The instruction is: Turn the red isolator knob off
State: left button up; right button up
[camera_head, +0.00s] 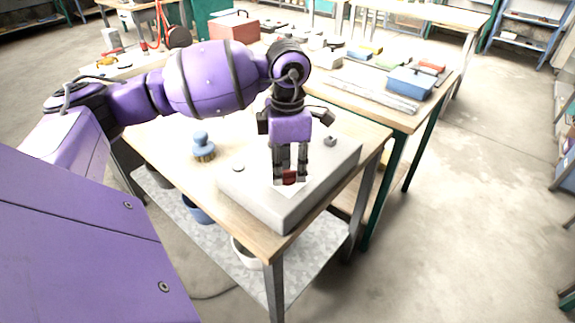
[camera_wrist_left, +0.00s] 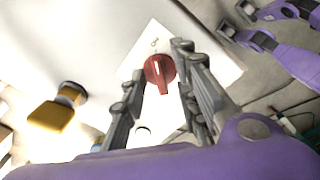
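The red isolator knob (camera_head: 289,178) sits on a white plate on top of a light grey box (camera_head: 290,214) on the wooden table. My left gripper (camera_head: 290,180) points down over it, with one finger on each side of the knob. The left wrist view shows the red knob (camera_wrist_left: 160,70) between the fingertips, its white line running roughly up the picture towards a small mark on the plate (camera_wrist_left: 152,42). The fingers are apart; I cannot tell whether they touch the knob.
A blue brush (camera_head: 202,145) stands left of the box. A small round white part (camera_head: 238,168) and a grey part (camera_head: 330,141) sit on the box top. Pots stand on the lower shelf. A second table behind carries a blue box (camera_head: 410,83) and a red box (camera_head: 234,28).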

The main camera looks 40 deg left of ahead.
pick_arm(q)
jog(key=shift+c, duration=0.5)
grip_shut()
